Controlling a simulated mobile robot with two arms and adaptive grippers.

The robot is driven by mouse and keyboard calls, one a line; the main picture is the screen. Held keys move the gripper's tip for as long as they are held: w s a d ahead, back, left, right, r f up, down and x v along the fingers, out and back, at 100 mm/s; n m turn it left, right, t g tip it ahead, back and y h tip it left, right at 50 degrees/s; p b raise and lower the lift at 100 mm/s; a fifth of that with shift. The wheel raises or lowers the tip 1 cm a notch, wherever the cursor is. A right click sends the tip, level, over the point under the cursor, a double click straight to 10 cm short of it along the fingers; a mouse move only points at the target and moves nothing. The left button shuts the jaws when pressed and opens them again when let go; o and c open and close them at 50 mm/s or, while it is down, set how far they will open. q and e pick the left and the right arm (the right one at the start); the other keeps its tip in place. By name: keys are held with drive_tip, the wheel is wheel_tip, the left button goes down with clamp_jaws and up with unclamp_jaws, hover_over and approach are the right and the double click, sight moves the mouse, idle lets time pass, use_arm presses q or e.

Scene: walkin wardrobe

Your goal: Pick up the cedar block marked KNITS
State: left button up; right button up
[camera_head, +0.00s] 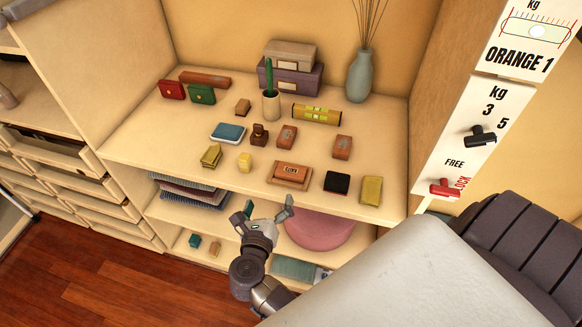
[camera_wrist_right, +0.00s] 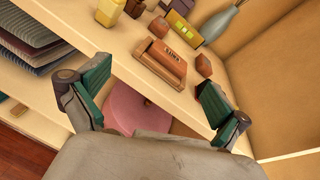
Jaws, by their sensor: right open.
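A wide reddish-brown block (camera_head: 288,176) with dark lettering lies near the front edge of the shelf board; it also shows in the right wrist view (camera_wrist_right: 161,63). Its lettering is too small to read surely. Two smaller reddish-brown blocks, one left (camera_head: 286,136) and one right (camera_head: 343,147), stand behind it; their marks are unreadable, so I cannot tell which block says KNITS. My right gripper (camera_head: 268,209) is open and empty, in front of and below the shelf edge. In the wrist view its fingers (camera_wrist_right: 152,97) are spread, short of the lettered block. My left gripper is not in view.
Near the lettered block are a black pad (camera_head: 337,183), a yellow block (camera_head: 371,190) and a pale yellow block (camera_head: 245,162). A stamp (camera_head: 260,135), cactus pot (camera_head: 271,104) and vase (camera_head: 359,77) stand farther back. A pink cushion (camera_head: 318,231) sits below.

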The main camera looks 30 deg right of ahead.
wheel_tip(320, 180, up, 2)
drive_tip(key=s+m+g, duration=0.1)
drive_tip(key=m+g, duration=0.1)
drive_tip(key=m, duration=0.3)
drive_tip(key=b, duration=0.1)
approach(290, 173)
drive_tip(key=shift+w+d+f+m+g, duration=0.2)
drive_tip(key=shift+w+d+f, duration=0.1)
drive_tip(key=shift+w+d, duration=0.25)
drive_tip(key=shift+w+d+f+m+g, duration=0.1)
drive_tip(key=shift+w+d+f+g, duration=0.15)
drive_tip(key=shift+w+d, duration=0.3)
drive_tip(key=shift+b+x, duration=0.3)
drive_tip(key=shift+x, duration=0.55)
drive_tip(key=b+x, duration=0.1)
drive_tip(key=x, duration=0.2)
drive_tip(key=shift+w+d+t, duration=0.25)
drive_tip(key=shift+w+d+f, duration=0.1)
drive_tip(key=shift+w+d, duration=0.1)
drive_tip(key=shift+d, duration=0.05)
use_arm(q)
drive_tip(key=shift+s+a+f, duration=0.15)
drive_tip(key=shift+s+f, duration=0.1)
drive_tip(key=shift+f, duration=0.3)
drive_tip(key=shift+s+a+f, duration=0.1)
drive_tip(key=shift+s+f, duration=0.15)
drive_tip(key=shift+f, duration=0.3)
use_arm(e)
drive_tip(key=shift+a, duration=0.1)
drive_tip(key=shift+c, duration=0.3)
